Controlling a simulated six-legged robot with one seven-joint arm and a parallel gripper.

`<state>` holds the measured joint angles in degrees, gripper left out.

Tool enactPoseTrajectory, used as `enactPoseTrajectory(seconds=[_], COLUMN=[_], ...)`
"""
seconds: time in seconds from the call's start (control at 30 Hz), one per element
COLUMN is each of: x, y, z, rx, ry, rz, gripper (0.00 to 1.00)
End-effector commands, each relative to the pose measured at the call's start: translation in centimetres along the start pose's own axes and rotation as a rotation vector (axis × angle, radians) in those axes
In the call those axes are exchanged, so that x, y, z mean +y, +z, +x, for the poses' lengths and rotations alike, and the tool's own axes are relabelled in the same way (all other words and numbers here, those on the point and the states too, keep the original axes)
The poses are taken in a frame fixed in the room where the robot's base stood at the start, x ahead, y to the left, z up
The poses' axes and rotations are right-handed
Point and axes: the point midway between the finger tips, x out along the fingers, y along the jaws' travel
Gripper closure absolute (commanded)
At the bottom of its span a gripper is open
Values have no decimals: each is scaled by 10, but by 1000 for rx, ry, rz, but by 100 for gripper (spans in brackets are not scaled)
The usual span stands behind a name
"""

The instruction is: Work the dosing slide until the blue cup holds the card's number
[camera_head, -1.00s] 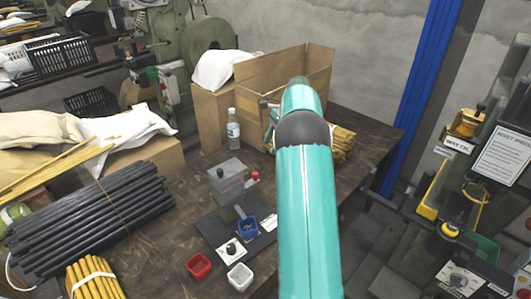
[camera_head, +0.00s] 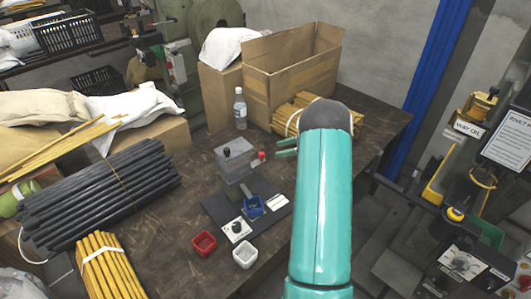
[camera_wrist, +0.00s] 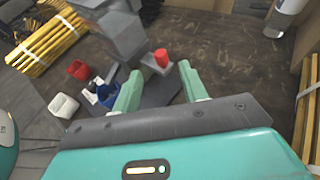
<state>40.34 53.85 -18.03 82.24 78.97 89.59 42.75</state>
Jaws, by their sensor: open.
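My gripper (camera_head: 286,147) is open and empty, just right of the red knob. In the wrist view the red knob (camera_wrist: 161,57) shows between and beyond the fingertips (camera_wrist: 158,78), with no clear contact.
A red cup (camera_head: 203,243) and a white cup (camera_head: 245,255) stand in front of the plate. A bottle (camera_head: 240,108), cardboard box (camera_head: 292,70) and yellow rod bundle (camera_head: 305,108) are behind. Black rods (camera_head: 95,190) lie left. Bare tabletop lies right of the plate.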

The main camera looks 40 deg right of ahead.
Motion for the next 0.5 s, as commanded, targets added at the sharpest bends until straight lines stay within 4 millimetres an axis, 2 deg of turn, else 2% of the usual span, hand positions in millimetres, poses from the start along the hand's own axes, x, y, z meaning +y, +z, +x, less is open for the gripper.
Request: enactPoseTrajectory(seconds=[0.1, 0.3, 0.5], x=[1, 0, 0], y=[0, 0, 0], z=[25, 58, 73], rx=[0, 1, 2], ry=[4, 3, 1], rz=[0, 0, 0], gripper=[57, 57, 57])
